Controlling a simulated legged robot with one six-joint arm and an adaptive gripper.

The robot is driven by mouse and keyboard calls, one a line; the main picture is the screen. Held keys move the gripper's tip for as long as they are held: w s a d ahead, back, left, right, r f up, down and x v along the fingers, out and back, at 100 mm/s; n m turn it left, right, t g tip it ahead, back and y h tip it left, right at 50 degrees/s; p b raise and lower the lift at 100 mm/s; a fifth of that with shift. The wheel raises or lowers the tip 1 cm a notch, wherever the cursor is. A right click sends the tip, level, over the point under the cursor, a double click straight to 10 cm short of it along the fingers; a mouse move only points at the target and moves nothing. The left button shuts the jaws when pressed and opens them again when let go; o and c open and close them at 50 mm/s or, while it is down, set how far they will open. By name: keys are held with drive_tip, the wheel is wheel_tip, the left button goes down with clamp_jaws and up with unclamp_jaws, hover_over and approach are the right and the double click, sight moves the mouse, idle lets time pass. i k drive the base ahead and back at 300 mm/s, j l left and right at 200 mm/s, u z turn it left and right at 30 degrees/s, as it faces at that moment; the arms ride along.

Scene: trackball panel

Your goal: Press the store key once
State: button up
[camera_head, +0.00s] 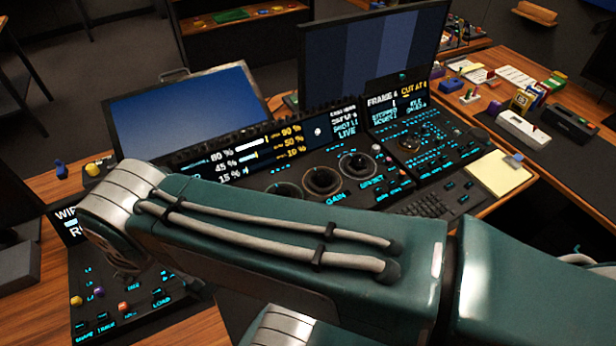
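No label that I can read as store shows, so I cannot pick out the store key. A left panel (112,318) carries small keys with cyan labels, one reading like LOAD, and coloured knobs. The main console (345,205) has dials, a GAIN label and many small keys. My arm crosses in front and hides part of both. A dark shape below the silver joint, over the left panel, seems to be my gripper (125,264). It is mostly hidden and its fingers do not show clearly. I cannot tell whether it touches anything.
A blue screen (185,108) and a larger striped monitor (372,52) stand behind the console. A yellow note pad (492,180) lies at its right. Small boxes and a white device (523,130) sit on the right desk. A wooden strip (195,335) borders the left panel.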

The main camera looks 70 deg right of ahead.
sight(391, 184)
drive_tip(key=z, duration=3.2)
